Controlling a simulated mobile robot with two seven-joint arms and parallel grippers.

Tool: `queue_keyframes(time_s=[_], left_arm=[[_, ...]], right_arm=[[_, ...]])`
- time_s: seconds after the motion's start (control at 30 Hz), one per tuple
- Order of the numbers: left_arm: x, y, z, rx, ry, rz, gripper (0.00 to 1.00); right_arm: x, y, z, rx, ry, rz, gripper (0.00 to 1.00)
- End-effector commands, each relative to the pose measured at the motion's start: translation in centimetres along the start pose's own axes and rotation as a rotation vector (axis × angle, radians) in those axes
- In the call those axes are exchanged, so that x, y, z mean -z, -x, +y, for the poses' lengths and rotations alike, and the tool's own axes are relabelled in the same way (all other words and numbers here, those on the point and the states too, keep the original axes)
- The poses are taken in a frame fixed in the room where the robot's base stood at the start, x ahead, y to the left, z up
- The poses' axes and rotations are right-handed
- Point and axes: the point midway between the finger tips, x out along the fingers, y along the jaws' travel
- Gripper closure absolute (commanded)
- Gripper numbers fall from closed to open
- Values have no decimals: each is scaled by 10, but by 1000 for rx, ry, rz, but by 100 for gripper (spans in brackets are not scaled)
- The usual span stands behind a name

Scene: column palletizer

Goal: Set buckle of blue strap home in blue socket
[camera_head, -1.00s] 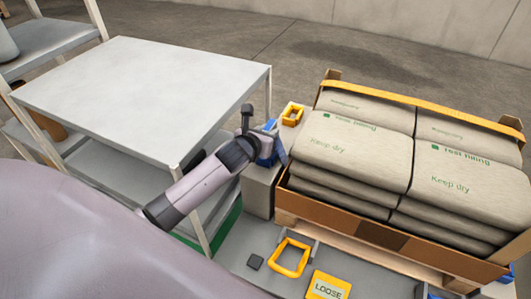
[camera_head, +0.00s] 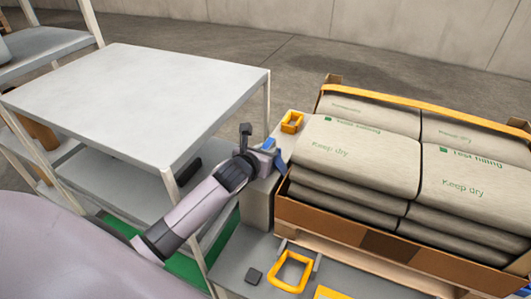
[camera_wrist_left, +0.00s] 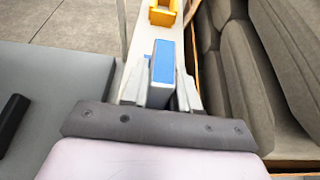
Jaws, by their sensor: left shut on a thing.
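My left gripper (camera_head: 270,156) is shut on a blue block-shaped piece (camera_wrist_left: 162,62), which looks like the buckle of the blue strap. Its two fingers stand on either side of the piece in the left wrist view. In the head view the gripper is over the grey ledge beside the bag-filled box, and only a little blue shows around it. I cannot make out a separate blue socket or the run of the blue strap. Whether the piece touches anything below is hidden. My right gripper is not in view.
A yellow-orange bracket (camera_head: 291,121) stands on the ledge just beyond the gripper. The cardboard box (camera_head: 335,222) of stacked bags is close on the right, a grey shelf table (camera_head: 135,95) on the left.

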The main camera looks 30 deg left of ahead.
Motion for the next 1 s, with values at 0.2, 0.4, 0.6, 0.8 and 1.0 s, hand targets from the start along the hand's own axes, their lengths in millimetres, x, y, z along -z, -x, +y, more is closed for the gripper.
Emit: queue_keyframes(time_s=[0.2, 0.4, 0.6, 0.8, 1.0], left_arm=[[2, -1, 0, 0, 1, -1, 45], [2, -1, 0, 0, 0, 0, 45], [-1, 2, 0, 0, -1, 0, 45], [-1, 25, 1, 0, -3, 1, 45], [-1, 58, 1, 0, -3, 1, 45]], right_arm=[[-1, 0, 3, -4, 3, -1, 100], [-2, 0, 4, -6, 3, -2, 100], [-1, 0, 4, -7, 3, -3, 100], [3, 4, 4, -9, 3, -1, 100], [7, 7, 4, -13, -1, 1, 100]])
